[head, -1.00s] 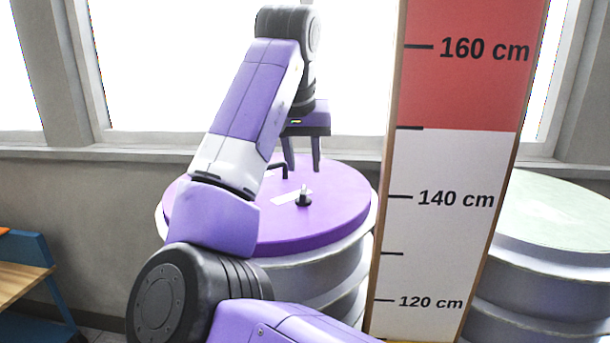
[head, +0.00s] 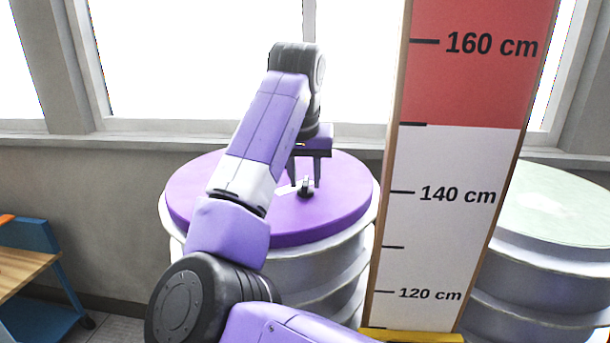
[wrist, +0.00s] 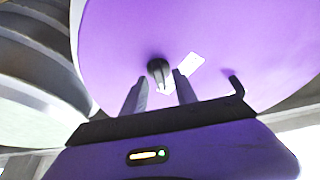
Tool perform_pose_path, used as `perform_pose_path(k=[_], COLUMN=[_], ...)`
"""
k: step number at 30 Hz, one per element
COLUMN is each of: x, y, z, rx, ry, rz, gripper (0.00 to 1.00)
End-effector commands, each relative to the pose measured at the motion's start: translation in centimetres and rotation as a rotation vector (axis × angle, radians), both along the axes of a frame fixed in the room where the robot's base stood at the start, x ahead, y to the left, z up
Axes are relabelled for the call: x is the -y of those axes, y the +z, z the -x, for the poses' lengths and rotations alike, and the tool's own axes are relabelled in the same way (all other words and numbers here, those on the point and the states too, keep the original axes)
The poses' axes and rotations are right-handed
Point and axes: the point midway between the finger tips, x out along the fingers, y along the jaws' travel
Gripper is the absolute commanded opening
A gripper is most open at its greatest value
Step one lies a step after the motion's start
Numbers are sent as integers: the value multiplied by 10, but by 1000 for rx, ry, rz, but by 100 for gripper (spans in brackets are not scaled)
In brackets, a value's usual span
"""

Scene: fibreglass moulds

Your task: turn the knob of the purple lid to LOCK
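The purple lid (head: 345,196) sits on top of a pale ribbed drum behind my arm. Its small dark knob (head: 306,188) stands near the middle of the lid, beside a white label (head: 284,190). My gripper (head: 305,184) points down over the lid, its fingers apart at the knob. In the wrist view the knob (wrist: 158,72) shows just beyond the tips of my open gripper (wrist: 160,76), roughly between them and not gripped. The white label (wrist: 190,68) lies to the right of the knob there. A bent black handle (wrist: 236,86) rises from the lid. The label's writing is too small to read.
A tall height board (head: 448,190) with a yellow foot (head: 410,336) stands right of the purple-lidded drum. A pale green-topped drum (head: 560,207) is further right. A blue and wooden bench (head: 30,270) is at the left. Windows line the wall behind.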

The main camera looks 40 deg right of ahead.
Motion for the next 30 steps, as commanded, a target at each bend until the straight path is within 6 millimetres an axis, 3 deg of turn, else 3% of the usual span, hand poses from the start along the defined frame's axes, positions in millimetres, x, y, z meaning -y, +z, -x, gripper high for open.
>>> perform_pose_path(k=[3, 8, 20, 30], x=[0, 0, 0, 2], y=[0, 0, 0, 1], z=[0, 0, 1, 2], rx=[0, 0, -1, 1], ry=[0, 0, 23, 213], rz=[0, 0, 0, 0], gripper=[33, 1, 0, 0])
